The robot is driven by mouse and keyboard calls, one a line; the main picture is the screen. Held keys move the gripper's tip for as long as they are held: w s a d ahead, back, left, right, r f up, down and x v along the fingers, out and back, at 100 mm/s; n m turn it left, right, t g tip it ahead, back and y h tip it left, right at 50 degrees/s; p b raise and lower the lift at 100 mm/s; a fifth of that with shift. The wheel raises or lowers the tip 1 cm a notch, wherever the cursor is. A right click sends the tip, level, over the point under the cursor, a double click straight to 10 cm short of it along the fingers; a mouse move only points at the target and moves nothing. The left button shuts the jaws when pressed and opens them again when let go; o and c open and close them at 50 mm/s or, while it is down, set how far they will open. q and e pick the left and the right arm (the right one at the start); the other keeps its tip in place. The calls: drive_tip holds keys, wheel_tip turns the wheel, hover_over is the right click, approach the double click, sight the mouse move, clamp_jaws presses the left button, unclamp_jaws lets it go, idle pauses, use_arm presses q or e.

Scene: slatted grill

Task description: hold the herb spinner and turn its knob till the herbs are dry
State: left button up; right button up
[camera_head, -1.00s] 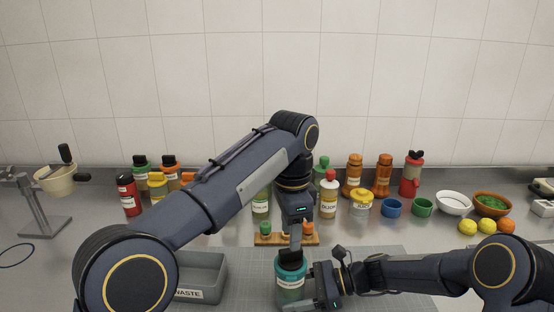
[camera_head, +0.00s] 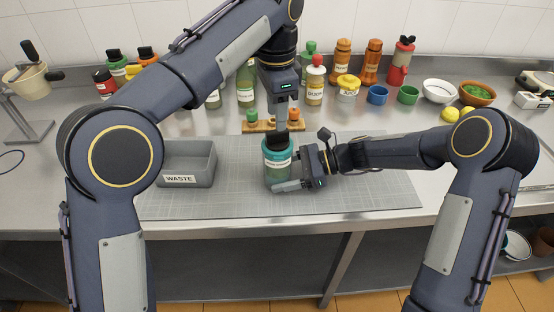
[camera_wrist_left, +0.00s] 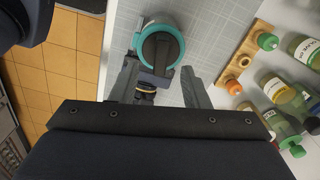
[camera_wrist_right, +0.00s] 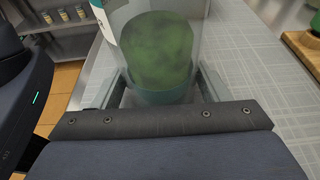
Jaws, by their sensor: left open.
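The herb spinner (camera_head: 278,163) stands on the grey mat, a clear jar with a teal lid and a white label. Its dark knob (camera_head: 282,138) is on top and shows as a bar across the lid in the left wrist view (camera_wrist_left: 163,48). Green herbs (camera_wrist_right: 158,48) show through the jar wall in the right wrist view. My right gripper (camera_head: 292,176) is shut on the jar from the right, one finger on each side. My left gripper (camera_head: 282,116) points down above the knob, open, with its fingers apart on either side of the knob's line.
A grey waste bin (camera_head: 186,165) stands left of the spinner. A wooden rack (camera_head: 262,127) with small bottles is just behind it. Several bottles, cups and bowls line the back of the counter. The mat (camera_head: 372,190) is clear at right.

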drive_tip(key=o, duration=0.4)
drive_tip(key=shift+r, duration=0.1)
